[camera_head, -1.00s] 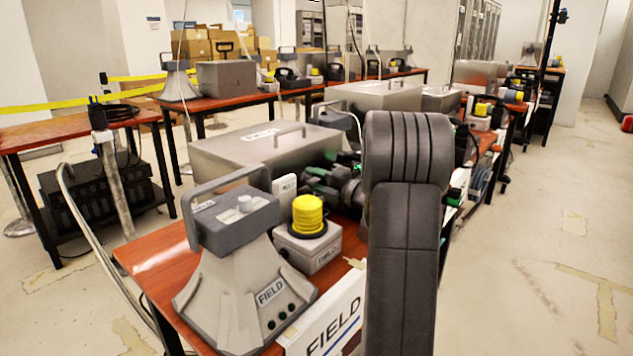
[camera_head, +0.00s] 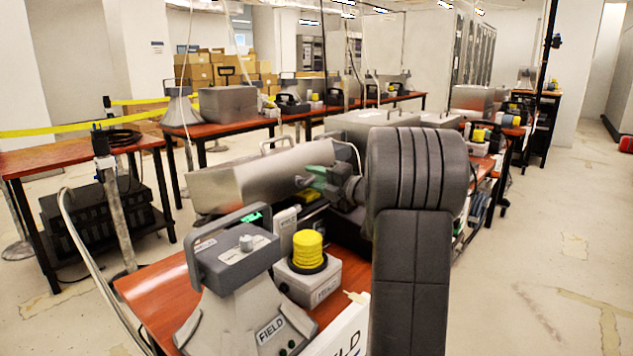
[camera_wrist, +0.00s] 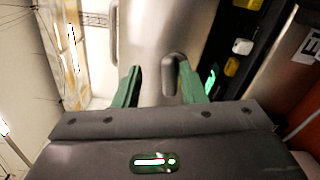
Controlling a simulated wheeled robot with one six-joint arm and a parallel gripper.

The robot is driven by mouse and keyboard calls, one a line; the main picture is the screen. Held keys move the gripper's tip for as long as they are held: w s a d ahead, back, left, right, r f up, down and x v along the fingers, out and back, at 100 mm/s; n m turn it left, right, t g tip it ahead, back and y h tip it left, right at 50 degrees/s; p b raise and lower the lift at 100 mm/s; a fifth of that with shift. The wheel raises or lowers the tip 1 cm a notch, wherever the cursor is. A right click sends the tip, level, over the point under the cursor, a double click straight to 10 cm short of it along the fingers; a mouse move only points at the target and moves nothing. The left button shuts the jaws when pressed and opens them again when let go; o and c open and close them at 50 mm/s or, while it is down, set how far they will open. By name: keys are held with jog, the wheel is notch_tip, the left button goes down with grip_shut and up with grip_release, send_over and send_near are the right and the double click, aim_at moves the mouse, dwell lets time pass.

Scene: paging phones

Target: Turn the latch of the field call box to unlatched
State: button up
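The field call box is a metal case (camera_head: 235,185) on the red-brown table, with its lid tilted up and a handle (camera_head: 278,143) on top. Its inside shows below the lid, with a yellow part and a green glow. My gripper (camera_head: 318,178) has green fingers at the lid's right side. In the wrist view, the fingers of my gripper (camera_wrist: 157,72) stand apart at the lid's metal face. A rounded grey latch or handle (camera_wrist: 172,72) lies by the right finger, with a gap to the left one. I cannot tell which part it is, or the latch's setting.
A grey FIELD horn unit (camera_head: 240,300) with a carrying handle and a box with a yellow dome (camera_head: 308,252) stand at the table's front. A white FIELD sign (camera_head: 340,335) is at the near edge. Open floor (camera_head: 540,260) lies to the right.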

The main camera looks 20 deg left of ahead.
jog(key=shift+d, duration=0.15)
jog(key=b+v, duration=0.2)
jog(key=v, duration=1.3)
jog(key=shift+s+d, duration=0.25)
dwell(0.6)
jog(key=shift+f+b, duration=0.1)
jog(key=shift+b, duration=0.25)
